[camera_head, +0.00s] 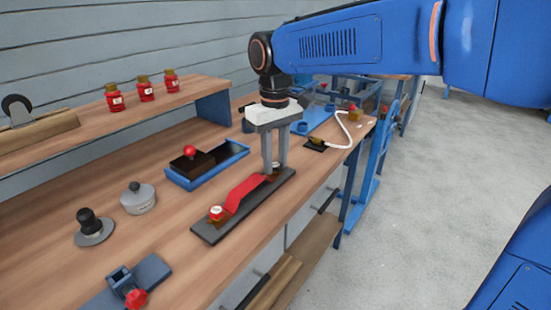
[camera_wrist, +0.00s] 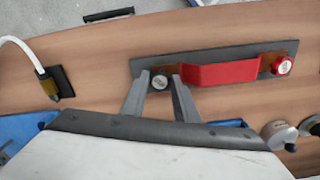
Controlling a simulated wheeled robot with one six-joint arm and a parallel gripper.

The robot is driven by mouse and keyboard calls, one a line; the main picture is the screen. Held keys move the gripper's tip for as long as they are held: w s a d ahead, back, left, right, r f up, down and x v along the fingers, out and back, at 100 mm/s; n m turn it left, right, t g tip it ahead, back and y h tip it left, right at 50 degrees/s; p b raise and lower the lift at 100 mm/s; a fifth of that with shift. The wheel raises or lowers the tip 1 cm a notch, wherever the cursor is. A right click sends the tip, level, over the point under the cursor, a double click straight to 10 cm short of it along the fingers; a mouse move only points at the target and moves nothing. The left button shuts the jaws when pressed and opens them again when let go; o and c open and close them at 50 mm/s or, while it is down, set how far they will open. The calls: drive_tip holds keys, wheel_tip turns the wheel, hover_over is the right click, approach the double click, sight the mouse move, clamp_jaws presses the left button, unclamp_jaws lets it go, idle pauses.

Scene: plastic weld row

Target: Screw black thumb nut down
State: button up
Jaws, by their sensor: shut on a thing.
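A dark base plate (camera_head: 205,229) lies on the wooden bench, with a red strap (camera_head: 243,193) bridging along it; the plate also shows in the wrist view (camera_wrist: 215,57). At the plate's near end is a red thumb nut (camera_head: 215,213), seen at right in the wrist view (camera_wrist: 282,65). At the far end is the black thumb nut (camera_wrist: 159,82), with a pale round top and dark side. My gripper (camera_head: 273,170) points straight down there, its two fingers on either side of this nut, shut on it. The fingers partly hide the nut in the head view.
A blue tray (camera_head: 240,154) with a dark block and red knob lies behind the plate. A grey lidded pot (camera_head: 138,198) and a black knob on a disc (camera_head: 92,227) stand left. A white hose (camera_head: 343,130) lies beyond my gripper. The bench's front edge is close.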

sight(276, 167)
drive_tip(key=m, duration=0.4)
drive_tip(key=o, duration=1.6)
drive_tip(key=shift+c, duration=0.2)
drive_tip(key=shift+r, duration=3.5)
drive_tip(key=s+d+f+m+t, duration=0.1)
drive_tip(key=s+d+f, duration=0.2)
drive_tip(key=s+d, duration=0.3)
drive_tip(key=s+d+f+t, duration=0.1)
drive_tip(key=s+d+f, duration=0.2)
drive_tip(key=d, duration=0.6)
drive_tip(key=s+d+f+m+t, duration=0.1)
drive_tip(key=s+d+f, duration=0.2)
drive_tip(key=s+d, duration=0.3)
drive_tip(key=s+d+f+m+t, duration=0.1)
drive_tip(key=s+d+f, duration=0.4)
drive_tip(key=f, duration=0.3)
drive_tip(key=shift+s+d+t, duration=0.3)
drive_tip(key=shift+d+t, duration=0.1)
drive_tip(key=shift+d, duration=0.1)
